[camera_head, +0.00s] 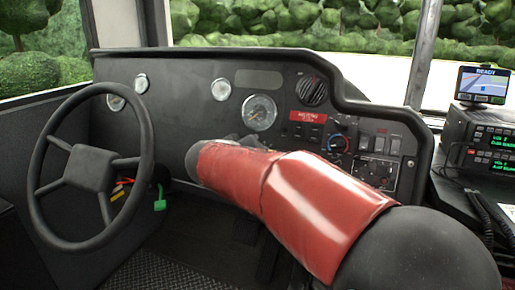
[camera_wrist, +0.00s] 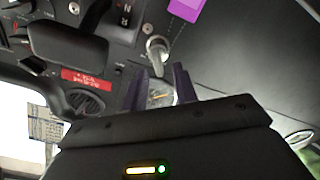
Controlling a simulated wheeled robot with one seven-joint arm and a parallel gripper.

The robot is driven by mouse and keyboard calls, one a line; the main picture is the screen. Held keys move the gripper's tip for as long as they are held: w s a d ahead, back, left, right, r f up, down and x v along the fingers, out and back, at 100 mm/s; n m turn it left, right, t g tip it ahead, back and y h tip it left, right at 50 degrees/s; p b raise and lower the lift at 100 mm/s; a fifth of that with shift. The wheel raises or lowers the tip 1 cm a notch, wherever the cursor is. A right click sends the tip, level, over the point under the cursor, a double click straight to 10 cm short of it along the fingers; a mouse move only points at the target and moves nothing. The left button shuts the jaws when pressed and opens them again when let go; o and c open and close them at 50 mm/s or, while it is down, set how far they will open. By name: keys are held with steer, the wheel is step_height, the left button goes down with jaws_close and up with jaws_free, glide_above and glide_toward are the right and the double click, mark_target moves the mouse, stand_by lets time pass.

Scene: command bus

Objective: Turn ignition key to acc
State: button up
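A silver key-like piece in a round socket (camera_wrist: 157,47), which I take for the ignition key, sits on the dark dashboard in the wrist view. A purple tag (camera_wrist: 187,7) shows close beyond it. My gripper (camera_wrist: 160,70) is open, its two dark fingers apart and pointing at the socket, with the silver piece just past the fingertips. I see no contact, and the ACC marking cannot be read. In the head view my red arm hides this part of the dashboard and most of the gripper.
The steering wheel (camera_head: 92,168) stands at the left, with a green piece (camera_head: 159,201) below its column. A red label (camera_head: 307,117), a round vent (camera_head: 312,90) and switches (camera_head: 380,144) lie right of the gauge (camera_head: 259,112). A radio (camera_head: 488,140) stands at far right.

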steer(key=shift+x, duration=2.1)
jaws_close()
